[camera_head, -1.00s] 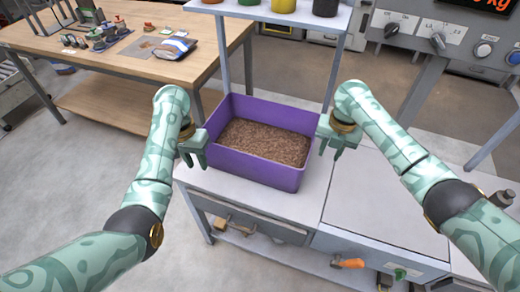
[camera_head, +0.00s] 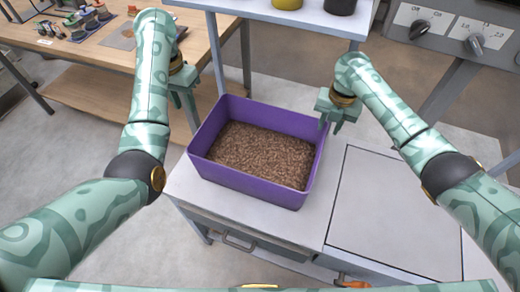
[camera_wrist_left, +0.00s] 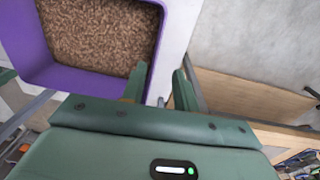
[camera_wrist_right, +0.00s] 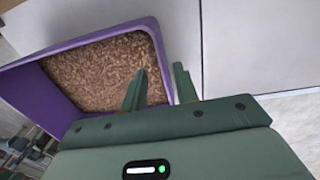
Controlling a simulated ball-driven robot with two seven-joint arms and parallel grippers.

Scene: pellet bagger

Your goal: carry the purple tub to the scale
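The purple tub (camera_head: 262,187), filled with brown pellets, sits upright on the pale bench. My left gripper (camera_head: 187,118) is open and empty, just outside the tub's far left corner. In the left wrist view its fingers (camera_wrist_left: 160,88) show a clear gap beside the tub wall. My right gripper (camera_head: 331,124) is open at the tub's right wall near the far corner. In the right wrist view the purple rim passes between its fingers (camera_wrist_right: 159,88); I cannot tell how deep they reach. A flat pale plate (camera_head: 395,218) right of the tub may be the scale; no readout shows now.
A shelf (camera_head: 270,12) with cups on it stands behind the tub, its post (camera_head: 246,60) close behind the rim. A panel with knobs (camera_head: 470,35) is at the far right. A wooden table (camera_head: 100,50) is at the left. The flat plate's top is clear.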

